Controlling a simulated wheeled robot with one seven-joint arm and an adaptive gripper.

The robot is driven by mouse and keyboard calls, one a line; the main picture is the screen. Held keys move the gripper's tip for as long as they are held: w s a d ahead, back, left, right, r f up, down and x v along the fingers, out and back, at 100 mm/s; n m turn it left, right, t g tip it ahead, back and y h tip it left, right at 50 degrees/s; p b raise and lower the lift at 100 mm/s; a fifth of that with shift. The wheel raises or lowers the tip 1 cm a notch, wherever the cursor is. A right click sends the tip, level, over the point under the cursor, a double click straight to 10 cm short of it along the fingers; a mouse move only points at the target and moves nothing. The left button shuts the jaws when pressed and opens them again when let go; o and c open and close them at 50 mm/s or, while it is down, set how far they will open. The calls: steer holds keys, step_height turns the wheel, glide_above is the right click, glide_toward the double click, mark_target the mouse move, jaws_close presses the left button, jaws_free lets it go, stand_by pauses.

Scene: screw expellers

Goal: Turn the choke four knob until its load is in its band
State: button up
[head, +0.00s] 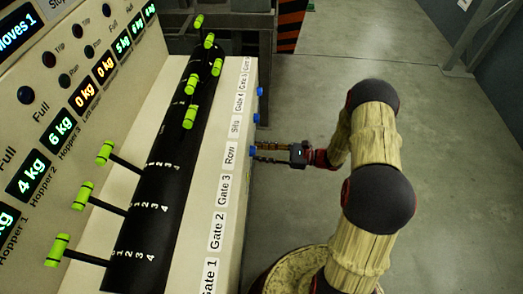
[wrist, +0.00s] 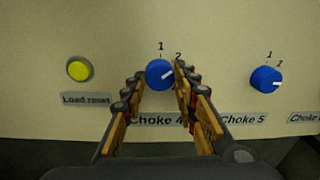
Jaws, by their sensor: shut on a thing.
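The choke four knob (wrist: 158,74) is blue and round with a white pointer line, above the "Choke 4" label. The line points up and right, toward the 2 mark. My gripper (wrist: 160,70) has one finger on each side of the knob and is shut on it. In the head view my gripper (head: 268,152) reaches the side face of the panel from the right, at a blue knob (head: 252,151). A load display for choke four cannot be made out.
The choke five knob (wrist: 264,79) is to the right and a yellow load reset button (wrist: 79,69) to the left. Green-handled levers (head: 82,195) stand on the console top. Lit kg displays (head: 32,174) line the sloped panel. The floor at the right is clear.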

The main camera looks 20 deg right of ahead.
steer(key=shift+w+m+g+p, duration=0.1)
steer(key=shift+m+g+p, duration=0.15)
steer(key=shift+m+p, duration=3.25)
steer(key=shift+w+m+g+p, duration=0.1)
steer(key=shift+m+g+p, duration=0.15)
steer(key=shift+m+p, duration=3.25)
steer(key=shift+d+m+b, duration=0.1)
steer(key=shift+m+b, duration=1.05)
steer(key=shift+m, duration=0.05)
steer(key=o, duration=1.1)
steer(key=shift+c, duration=0.2)
steer(key=shift+o, duration=0.5)
steer(key=v, duration=1.2)
steer(key=shift+r, duration=0.15)
